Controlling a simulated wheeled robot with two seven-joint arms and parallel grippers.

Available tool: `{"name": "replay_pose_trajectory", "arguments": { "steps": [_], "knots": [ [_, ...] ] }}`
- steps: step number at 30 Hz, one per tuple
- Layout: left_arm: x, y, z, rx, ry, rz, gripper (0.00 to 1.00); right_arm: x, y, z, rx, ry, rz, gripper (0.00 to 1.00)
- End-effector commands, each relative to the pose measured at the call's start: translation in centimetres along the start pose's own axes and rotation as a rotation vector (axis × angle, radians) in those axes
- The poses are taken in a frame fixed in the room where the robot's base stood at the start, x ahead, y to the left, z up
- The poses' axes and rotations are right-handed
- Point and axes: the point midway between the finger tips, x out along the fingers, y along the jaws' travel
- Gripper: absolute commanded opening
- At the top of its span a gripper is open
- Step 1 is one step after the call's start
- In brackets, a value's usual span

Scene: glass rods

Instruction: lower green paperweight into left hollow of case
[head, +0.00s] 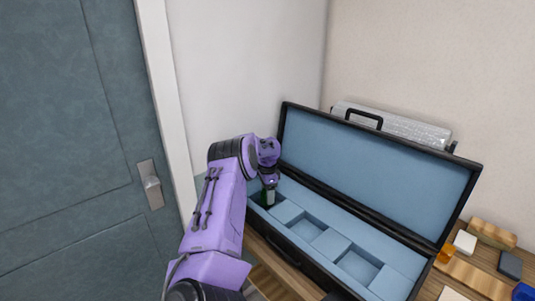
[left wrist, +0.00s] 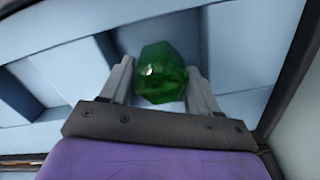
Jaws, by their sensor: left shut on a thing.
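My left gripper (left wrist: 158,92) is shut on the green paperweight (left wrist: 160,73), a faceted, glassy piece seen between both fingers in the left wrist view. In the head view the gripper (head: 268,192) points down at the left end of the open case (head: 322,262), and only a dark green bit of the paperweight (head: 265,200) shows below it. The case has a black shell and light blue lining with square hollows. The left hollow is mostly hidden by my arm and gripper, so I cannot tell how deep the paperweight sits. My right gripper is not in view.
The case lid (head: 375,165) stands open behind the hollows. The middle hollow (head: 306,226) and right hollow (head: 358,266) are empty. A silvery case (head: 400,125) stands behind the lid. Small blocks, an orange piece (head: 446,253) and a dark slab (head: 510,264) lie at the right.

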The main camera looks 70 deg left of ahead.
Motion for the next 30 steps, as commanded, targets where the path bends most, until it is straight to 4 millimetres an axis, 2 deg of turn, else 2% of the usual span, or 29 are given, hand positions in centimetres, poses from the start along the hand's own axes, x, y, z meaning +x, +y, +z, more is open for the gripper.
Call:
{"name": "replay_pose_trajectory", "arguments": {
  "steps": [30],
  "knots": [
    [1.5,0.0,0.0,0.0,0.001,-0.001,0.19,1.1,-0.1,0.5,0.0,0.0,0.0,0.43]
  ]
}}
